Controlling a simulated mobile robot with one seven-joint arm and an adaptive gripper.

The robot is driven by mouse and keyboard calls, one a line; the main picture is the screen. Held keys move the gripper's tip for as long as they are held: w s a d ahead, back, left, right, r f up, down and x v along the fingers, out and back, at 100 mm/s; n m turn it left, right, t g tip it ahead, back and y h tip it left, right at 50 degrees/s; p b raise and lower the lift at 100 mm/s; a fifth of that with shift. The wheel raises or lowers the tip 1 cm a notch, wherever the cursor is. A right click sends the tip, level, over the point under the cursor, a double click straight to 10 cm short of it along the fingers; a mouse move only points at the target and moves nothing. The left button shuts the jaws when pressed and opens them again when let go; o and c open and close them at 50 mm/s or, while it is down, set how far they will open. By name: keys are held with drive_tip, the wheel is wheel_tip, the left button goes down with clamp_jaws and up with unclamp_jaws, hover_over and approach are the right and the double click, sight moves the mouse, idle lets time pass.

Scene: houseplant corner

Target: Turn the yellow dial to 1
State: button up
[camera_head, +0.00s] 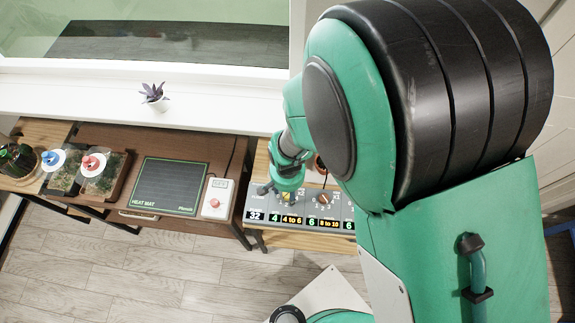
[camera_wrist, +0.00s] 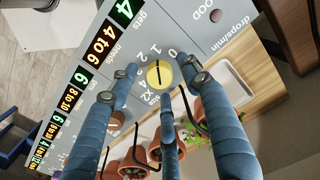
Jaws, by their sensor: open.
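The yellow dial (camera_wrist: 159,74) sits on a grey control panel (camera_wrist: 195,18) in the wrist view. A dark line crosses its face, running nearly up and down in the picture. Numbers 0 to 4 curve around its upper and left sides; the line's upper end lies near the 1, but I cannot tell which end is the pointer. My gripper (camera_wrist: 162,82) has its three blue fingers spread around the dial, with visible gaps to it. In the head view my gripper (camera_head: 286,186) is over the panel's left part, and the dial (camera_head: 287,197) is partly hidden beneath it.
A brown dial (camera_head: 323,198) sits to the right on the panel, above lit displays (camera_head: 292,219). A white controller with a red knob (camera_head: 215,200) and a heat mat (camera_head: 168,186) lie to the left. Terracotta pots (camera_wrist: 135,160) stand beside the panel.

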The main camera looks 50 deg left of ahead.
wheel_tip(320, 180, up, 12)
drive_tip(key=shift+f, duration=0.2)
idle(0.4)
idle(0.5)
drive_tip(key=w+d+r+m+t+y, duration=0.1)
drive_tip(key=w+d+r+m, duration=0.1)
drive_tip(key=w+d+r, duration=0.9)
drive_tip(key=w+d+r+m+t+y, duration=0.1)
drive_tip(key=w+d+r+m, duration=0.1)
drive_tip(key=w+d+r, duration=0.85)
drive_tip(key=s+d+r+m+t, duration=0.1)
drive_tip(key=s+d+r, duration=0.2)
drive_tip(key=d, duration=0.7)
drive_tip(key=s+d+r+m+t+h, duration=0.1)
drive_tip(key=s+d+r, duration=0.2)
drive_tip(key=d+r, duration=0.3)
drive_tip(key=s+d+r+m+t+h, duration=0.1)
drive_tip(key=s+d+r, duration=0.3)
drive_tip(key=d, duration=1)
drive_tip(key=shift+r+m+t, duration=0.25)
drive_tip(key=shift+m+t, duration=0.05)
drive_tip(key=shift+m, duration=0.2)
